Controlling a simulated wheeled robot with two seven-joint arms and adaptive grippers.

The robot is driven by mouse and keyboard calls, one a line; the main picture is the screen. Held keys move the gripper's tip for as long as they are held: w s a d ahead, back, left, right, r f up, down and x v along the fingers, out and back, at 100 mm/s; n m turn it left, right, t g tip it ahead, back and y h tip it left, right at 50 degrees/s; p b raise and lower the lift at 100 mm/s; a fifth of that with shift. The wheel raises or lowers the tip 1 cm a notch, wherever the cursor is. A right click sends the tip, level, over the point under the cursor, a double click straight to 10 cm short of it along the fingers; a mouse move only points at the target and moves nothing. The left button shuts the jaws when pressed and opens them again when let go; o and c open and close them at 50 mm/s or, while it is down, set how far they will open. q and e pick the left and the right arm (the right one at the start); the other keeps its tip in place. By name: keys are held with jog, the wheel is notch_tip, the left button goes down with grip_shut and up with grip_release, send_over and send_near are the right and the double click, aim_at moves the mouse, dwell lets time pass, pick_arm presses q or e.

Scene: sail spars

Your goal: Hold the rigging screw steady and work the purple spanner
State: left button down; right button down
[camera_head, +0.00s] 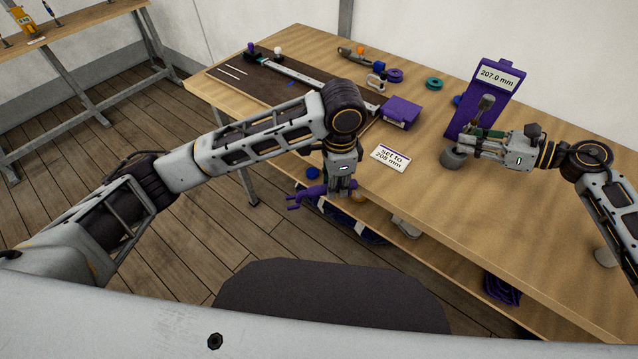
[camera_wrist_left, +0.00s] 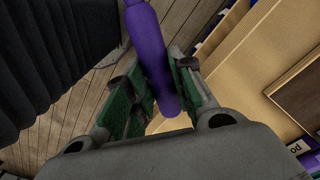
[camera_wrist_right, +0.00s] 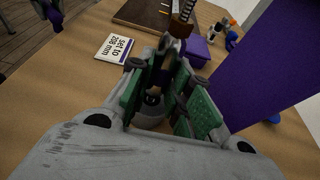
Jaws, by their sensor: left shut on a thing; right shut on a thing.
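My left gripper (camera_head: 340,182) is shut on the purple spanner (camera_head: 309,195), in front of the bench's near edge. The spanner's open jaw points left, clear of the rigging screw; its handle crosses between the fingers in the left wrist view (camera_wrist_left: 152,52). My right gripper (camera_head: 478,138) is shut on the rigging screw (camera_head: 486,103), which stands by the purple display. In the right wrist view the screw's dark body (camera_wrist_right: 159,75) sits between the green finger pads, partly hidden by them. A round grey piece (camera_head: 453,158) shows low beside the right gripper.
The purple display (camera_head: 497,76) reads 207.0 mm. A card (camera_head: 391,157) reads "set to 208 mm". A purple box (camera_head: 400,112), a dark board (camera_head: 262,82) with a metal rail and small parts occupy the bench's back. A shelf lies under the bench (camera_head: 560,240); its front right top is mostly clear.

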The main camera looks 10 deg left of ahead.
pick_arm(q)
jog(key=d+r+m, duration=0.2)
jog(key=m, duration=0.1)
jog(key=shift+s+d, duration=0.2)
jog(key=d+r+m, duration=0.6)
jog(key=r+m, duration=0.2)
jog(key=m, duration=0.6)
jog(key=w+d+r+m, duration=0.1)
jog(key=d+r+m, duration=0.4)
jog(key=m, duration=1)
jog(key=shift+d+r+m, duration=0.3)
jog(key=shift+d+r, duration=0.05)
jog(key=shift+r, duration=1.2)
jog(key=shift+w+d, duration=0.1)
jog(key=shift+w+d, duration=0.7)
jog(key=shift+d, duration=0.25)
jog(key=shift+w+d, duration=0.65)
jog(key=shift+d, duration=0.3)
jog(key=shift+w+d, duration=0.75)
jog(key=shift+d, duration=0.3)
jog(key=shift+w+d, duration=0.75)
jog(key=shift+d, duration=0.3)
